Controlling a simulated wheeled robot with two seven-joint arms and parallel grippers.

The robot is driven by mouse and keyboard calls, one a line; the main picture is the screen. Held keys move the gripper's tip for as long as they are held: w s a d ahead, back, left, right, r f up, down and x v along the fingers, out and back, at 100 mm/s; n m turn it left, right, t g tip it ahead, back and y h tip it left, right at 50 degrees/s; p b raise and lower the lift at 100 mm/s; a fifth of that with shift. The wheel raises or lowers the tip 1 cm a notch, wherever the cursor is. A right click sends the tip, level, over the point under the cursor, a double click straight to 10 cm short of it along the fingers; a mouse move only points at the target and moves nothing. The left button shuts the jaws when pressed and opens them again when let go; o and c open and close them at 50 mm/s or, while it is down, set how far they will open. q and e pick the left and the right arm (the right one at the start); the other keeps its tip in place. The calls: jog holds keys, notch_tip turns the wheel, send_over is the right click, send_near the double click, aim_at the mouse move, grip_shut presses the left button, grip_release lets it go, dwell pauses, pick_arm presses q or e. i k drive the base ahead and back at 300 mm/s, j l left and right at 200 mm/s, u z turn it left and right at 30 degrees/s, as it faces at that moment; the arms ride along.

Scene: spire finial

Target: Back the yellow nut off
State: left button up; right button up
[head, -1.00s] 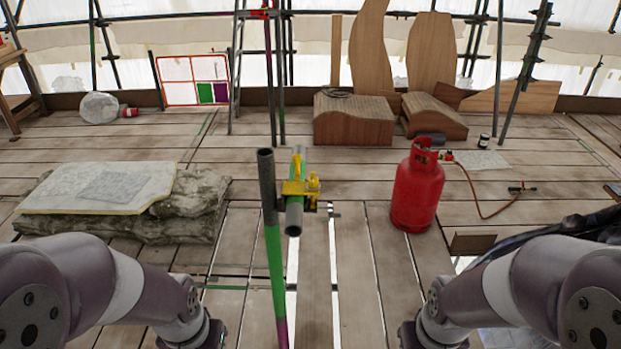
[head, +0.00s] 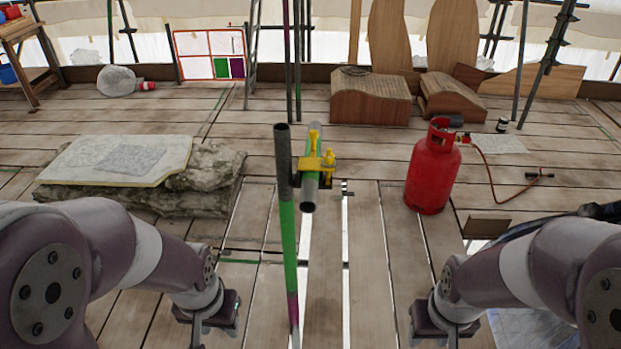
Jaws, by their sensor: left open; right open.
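A yellow clamp (head: 318,165) sits around a short green and grey tube (head: 310,190) beside an upright grey, green and purple pole (head: 287,220). The yellow nut (head: 329,157) appears as a small raised piece on the clamp's right side; its thread is too small to make out. My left gripper (head: 208,335) is low at the left, pointing down, open and empty, apart from the pole. My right gripper (head: 432,338) is low at the right, open and empty, well clear of the clamp. The fingertips of both are partly cut off or hidden.
A red gas cylinder (head: 432,175) with a red hose (head: 490,180) stands right of the clamp. A stone slab (head: 120,160) lies at the left. Wooden blocks (head: 370,100) stand behind. The plank floor between the slab and the pole is clear.

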aim_at(329, 162)
jog(key=i+l+u, duration=0.1)
jog(key=l, duration=0.25)
jog(key=i+l+u, duration=0.1)
jog(key=i+l, duration=0.2)
jog(key=i+l+u, duration=0.1)
jog(key=l, duration=0.35)
jog(key=i+l+u, duration=0.15)
jog(key=l, duration=0.25)
jog(key=i+l+u, duration=0.1)
jog(key=i+l, duration=0.15)
jog(key=l, duration=0.15)
jog(key=i+l+u, duration=0.1)
jog(key=l, duration=0.35)
jog(key=i+l+u, duration=0.1)
jog(key=l, duration=0.3)
